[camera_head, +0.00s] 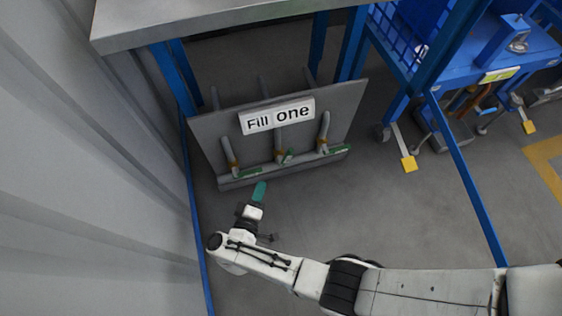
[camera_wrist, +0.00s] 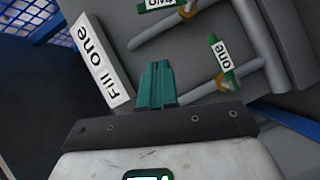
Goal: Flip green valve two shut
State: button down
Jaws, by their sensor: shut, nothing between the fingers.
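Green valve two (camera_wrist: 160,4) shows at the top edge of the wrist view, partly cut off, its "two" label upside down. Its handle lies at a slant, nearer to its pipe's line than valve one's handle. In the head view it appears to be the middle green handle (camera_head: 288,156), which looks tilted. Green valve one (camera_wrist: 222,58) lies to the right in the wrist view, its handle across its pipe. My gripper (camera_head: 259,188) has teal fingers, shut and empty, in front of the panel near the left valve. The fingers (camera_wrist: 156,70) touch no handle that I can see.
A grey panel (camera_head: 210,140) carries the pipes and a white "Fill one" sign (camera_head: 277,115). A right-hand green handle (camera_head: 333,150) lies crosswise. A grey tabletop (camera_head: 200,20) overhangs above. A corrugated wall (camera_head: 90,190) stands left. The floor (camera_head: 350,210) before the panel is clear.

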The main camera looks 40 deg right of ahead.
jog(key=shift+s+d+f, duration=0.1)
jog(key=shift+s, duration=0.15)
jog(key=s+d+b+x, duration=0.1)
jog(key=b+x, duration=0.5)
jog(key=x, duration=0.6)
jog(key=shift+s+d+f+b, duration=0.3)
jog(key=shift+s+d+f, duration=0.1)
jog(key=shift+d, duration=0.25)
